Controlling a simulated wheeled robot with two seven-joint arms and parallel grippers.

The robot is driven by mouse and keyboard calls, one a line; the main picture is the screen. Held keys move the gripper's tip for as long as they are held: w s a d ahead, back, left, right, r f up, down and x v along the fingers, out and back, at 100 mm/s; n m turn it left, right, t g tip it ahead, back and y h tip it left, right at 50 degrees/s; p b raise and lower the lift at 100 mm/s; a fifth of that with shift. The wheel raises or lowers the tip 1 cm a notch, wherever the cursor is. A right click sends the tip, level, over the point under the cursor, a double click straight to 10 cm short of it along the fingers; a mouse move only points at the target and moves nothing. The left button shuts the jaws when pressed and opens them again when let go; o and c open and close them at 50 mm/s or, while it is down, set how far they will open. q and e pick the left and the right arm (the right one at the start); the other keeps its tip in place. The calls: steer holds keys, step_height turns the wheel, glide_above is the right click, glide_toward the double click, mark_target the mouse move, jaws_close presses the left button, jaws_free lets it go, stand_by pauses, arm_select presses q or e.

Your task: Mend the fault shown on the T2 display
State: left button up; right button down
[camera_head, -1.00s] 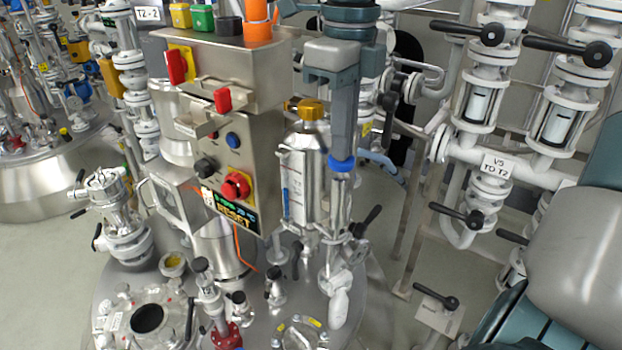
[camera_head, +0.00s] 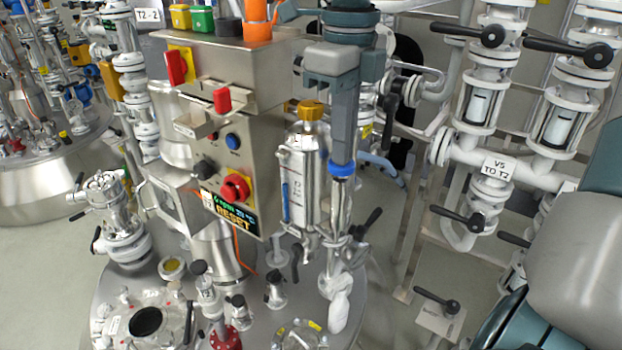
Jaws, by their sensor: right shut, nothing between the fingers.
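The T2 control box (camera_head: 225,60) is a steel panel in the middle left. Its display (camera_head: 229,213) shows a small green line, apparently rpm and temperature, above large yellow letters reading RESET. On the panel are a red mushroom button on a yellow plate (camera_head: 236,187), a blue button (camera_head: 233,141), a black knob (camera_head: 206,170) and a red switch handle (camera_head: 222,100). A red handle on yellow (camera_head: 177,66) is on the upper box. My right gripper (camera_head: 342,168) points down, shut and empty, right of the panel and in front of a gold-capped steel cylinder (camera_head: 303,175). My left gripper is not in view.
Valves with black levers and sight glasses stand at the right; one label reads V5 TO T2 (camera_head: 493,170). Several fittings stand on the vessel lid (camera_head: 330,300) below. Yellow, green, black and orange parts top the box. My arm fills the lower right. Grey floor (camera_head: 60,285) shows at left.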

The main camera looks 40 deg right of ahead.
steer(key=shift+r+p, duration=0.7)
steer(key=shift+r, duration=0.85)
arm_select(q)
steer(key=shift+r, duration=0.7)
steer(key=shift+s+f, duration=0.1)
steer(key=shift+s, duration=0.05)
